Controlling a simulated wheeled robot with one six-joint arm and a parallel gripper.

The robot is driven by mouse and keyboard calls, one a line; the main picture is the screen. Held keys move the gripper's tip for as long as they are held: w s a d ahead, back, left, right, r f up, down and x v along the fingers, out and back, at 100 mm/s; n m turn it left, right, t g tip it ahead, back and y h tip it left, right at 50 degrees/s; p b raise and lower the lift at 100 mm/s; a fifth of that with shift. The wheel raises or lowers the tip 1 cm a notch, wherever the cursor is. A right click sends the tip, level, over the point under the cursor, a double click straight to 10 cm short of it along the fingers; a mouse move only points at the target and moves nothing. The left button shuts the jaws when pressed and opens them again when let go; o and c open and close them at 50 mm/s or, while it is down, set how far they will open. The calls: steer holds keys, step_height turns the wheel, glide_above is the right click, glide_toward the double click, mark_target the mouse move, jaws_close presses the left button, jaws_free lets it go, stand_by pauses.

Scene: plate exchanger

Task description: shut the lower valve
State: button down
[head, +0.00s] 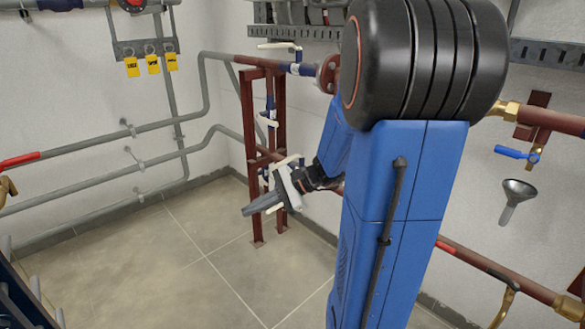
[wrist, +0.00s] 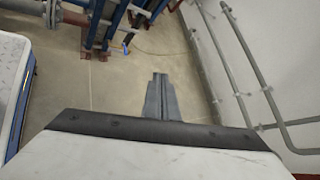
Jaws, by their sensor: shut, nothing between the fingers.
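My gripper (head: 247,210) hangs in the middle of the head view, fingers together, empty, pointing down left. In the wrist view its closed fingers (wrist: 159,80) are over bare floor, with no valve between or in front of them. Just behind the gripper, a white-handled lower valve (head: 287,162) shows on the lower pipe by the dark red stand; the gripper partly hides it. Another white-handled valve (head: 268,121) is above it on the stand, and one more white lever (head: 279,45) is on the upper pipe. I cannot tell whether gripper and lower valve touch.
The dark red stand (head: 248,118) stands on the tiled floor. Grey pipes (head: 110,135) run along the left wall below yellow tags (head: 152,64). A blue-handled valve (head: 512,152) and a funnel (head: 519,188) are at right. The floor (head: 150,260) at left is clear.

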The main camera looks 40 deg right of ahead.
steer(key=w+d+f+m+t+h, duration=0.2)
steer(key=d+m+t, duration=0.25)
steer(key=d, duration=0.65)
steer(key=w+d+f+m+t+h, duration=0.1)
steer(key=w+d+m+t+h, duration=0.15)
steer(key=d+m, duration=0.6)
steer(key=w+d+f+m+t+h, duration=0.1)
steer(key=d+f+m+t+h, duration=0.2)
steer(key=d, duration=1)
steer(key=w+a+r, duration=0.1)
steer(key=w+a, duration=0.1)
steer(key=w, duration=1.1)
steer(key=shift+w+a+t+y, duration=0.3)
steer(key=shift+a+t+y, duration=0.05)
steer(key=shift+a+t, duration=0.05)
steer(key=shift+w+a, duration=0.45)
steer(key=shift+w, duration=0.35)
steer(key=s+d, duration=0.1)
steer(key=s, duration=0.7)
steer(key=s+d, duration=0.2)
steer(key=s, duration=0.7)
steer(key=shift+s+d, duration=0.15)
steer(key=shift+d, duration=0.1)
